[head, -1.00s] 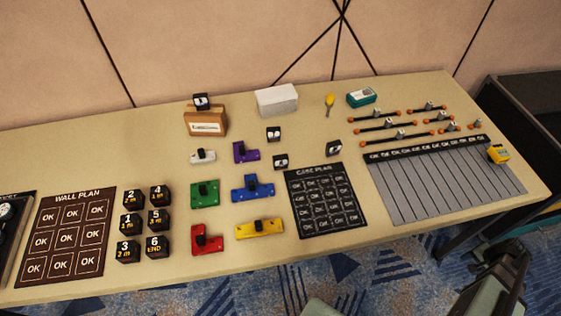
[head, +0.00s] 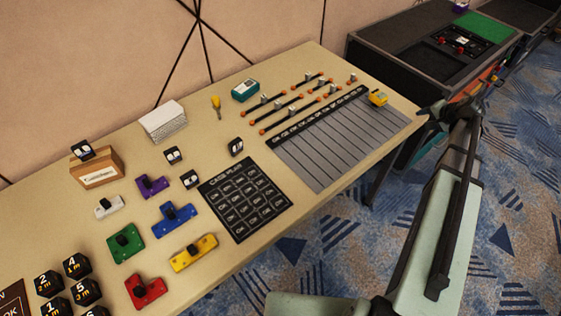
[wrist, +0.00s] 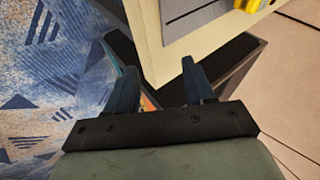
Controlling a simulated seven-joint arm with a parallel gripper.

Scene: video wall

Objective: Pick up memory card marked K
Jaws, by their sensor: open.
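Several small black card-like pieces with white marks are on the table in the head view. One (head: 173,155) and another (head: 189,180) lie near the middle, one (head: 236,147) lies to their right, and one (head: 82,150) is on top of a brown box (head: 97,168). Their marks are too small to read, so I cannot tell which is K. My gripper (wrist: 157,78) is open and empty in the wrist view, with the table's corner beyond it. In the head view my arm reaches up at right, apart from these pieces.
The table (head: 130,150) also holds coloured blocks, a dark CASE PLAN mat (head: 243,201), a grey striped mat (head: 340,140), rods with orange ends, a white stack (head: 163,121) and a teal box (head: 245,90). A dark cabinet (head: 400,50) stands beyond the right end.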

